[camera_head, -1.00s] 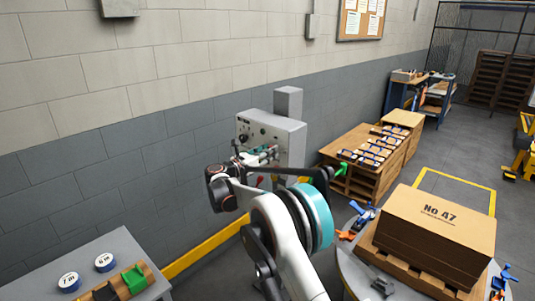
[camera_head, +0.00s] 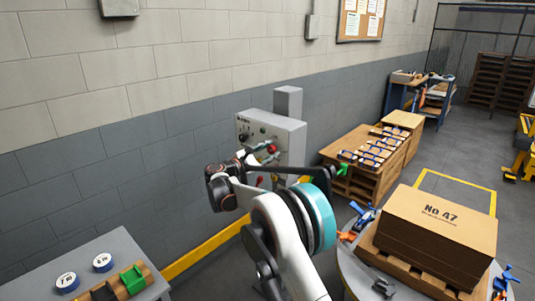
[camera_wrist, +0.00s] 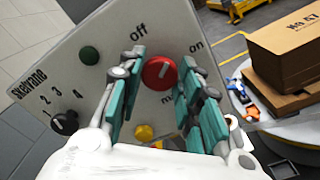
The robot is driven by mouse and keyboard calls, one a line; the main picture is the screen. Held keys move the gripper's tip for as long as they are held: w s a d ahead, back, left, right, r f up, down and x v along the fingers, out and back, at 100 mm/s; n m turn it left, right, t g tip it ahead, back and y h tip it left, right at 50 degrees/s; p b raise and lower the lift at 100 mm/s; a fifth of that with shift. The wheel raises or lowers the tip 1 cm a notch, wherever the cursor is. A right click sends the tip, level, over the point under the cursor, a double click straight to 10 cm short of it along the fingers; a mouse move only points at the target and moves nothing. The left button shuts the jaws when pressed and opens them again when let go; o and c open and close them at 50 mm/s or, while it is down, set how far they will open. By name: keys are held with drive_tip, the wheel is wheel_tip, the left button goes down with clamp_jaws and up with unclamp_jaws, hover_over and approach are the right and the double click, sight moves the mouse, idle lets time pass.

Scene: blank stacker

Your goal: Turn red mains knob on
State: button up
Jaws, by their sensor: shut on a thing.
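The red mains knob (camera_wrist: 159,73) is on the front of a grey control panel (camera_wrist: 95,55), with "off" printed above it and "on" to its upper right. A short white mark shows on the knob's face; I cannot tell its exact setting. My gripper (camera_wrist: 161,63) is shut on the knob, with a teal-padded finger on each side of it. In the head view the panel (camera_head: 290,132) stands by the wall and my gripper (camera_head: 266,156) is at its front, partly covering it.
To the right, a round table (camera_head: 350,285) bears a cardboard box (camera_head: 438,222). A grey table (camera_head: 115,250) with tape rolls stands at lower left.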

drive_tip(key=m, duration=0.6)
drive_tip(key=shift+f+m, duration=0.1)
drive_tip(key=shift+m, duration=0.3)
idle(0.4)
drive_tip(key=o, duration=1.1)
drive_tip(key=shift+c, duration=0.2)
drive_tip(key=shift+s, duration=0.1)
drive_tip(key=v, duration=1.2)
